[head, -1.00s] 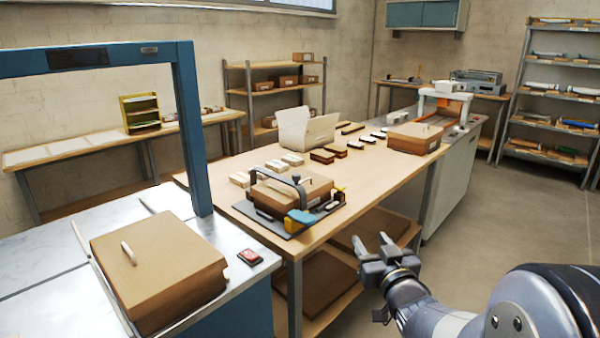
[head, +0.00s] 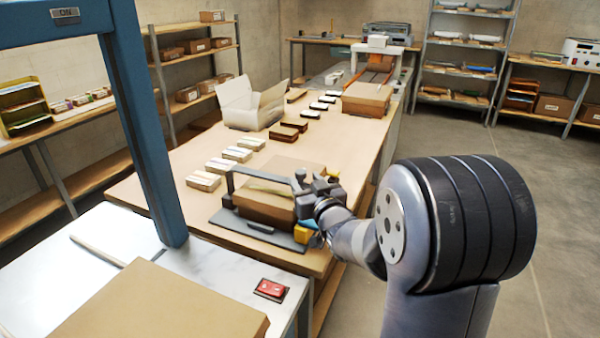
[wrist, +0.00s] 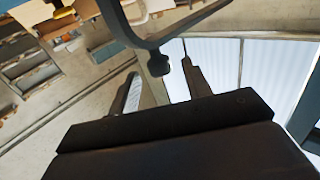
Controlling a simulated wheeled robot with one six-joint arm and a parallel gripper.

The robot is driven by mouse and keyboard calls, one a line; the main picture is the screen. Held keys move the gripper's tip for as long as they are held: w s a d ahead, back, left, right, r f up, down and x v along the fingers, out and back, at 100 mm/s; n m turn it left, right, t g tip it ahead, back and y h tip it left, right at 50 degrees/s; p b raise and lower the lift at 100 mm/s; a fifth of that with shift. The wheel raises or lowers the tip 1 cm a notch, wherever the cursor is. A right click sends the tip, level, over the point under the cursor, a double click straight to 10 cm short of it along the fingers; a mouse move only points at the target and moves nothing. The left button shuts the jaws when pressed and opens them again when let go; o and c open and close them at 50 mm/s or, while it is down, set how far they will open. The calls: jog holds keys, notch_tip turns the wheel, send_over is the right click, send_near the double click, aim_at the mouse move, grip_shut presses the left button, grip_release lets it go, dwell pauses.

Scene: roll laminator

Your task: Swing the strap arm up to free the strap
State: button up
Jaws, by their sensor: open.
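The strap arm (head: 262,180) is a dark grey bar lying low across a brown box (head: 265,212) on a grey base plate (head: 235,225) at the table's near end. In the wrist view, the strap arm (wrist: 122,28) is a bent bar ending in a dark knob (wrist: 158,66). My gripper (head: 314,186) is open at the arm's right end, with the knob appearing between its two fingers in the wrist view. I cannot tell whether they touch. The strap is not clearly visible, and my gripper hides part of the fixture's right side.
A blue frame (head: 145,130) stands at the left over a white bench with a large box (head: 160,310) and a red switch (head: 271,288). White and brown packs and an open carton (head: 250,105) lie farther along the table. Open floor is at the right.

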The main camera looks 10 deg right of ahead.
aim_at(303, 177)
jog(key=shift+w+a, duration=0.15)
jog(key=shift+w, duration=0.85)
jog(key=shift+w+a, duration=0.15)
jog(key=shift+w, duration=0.85)
grip_shut()
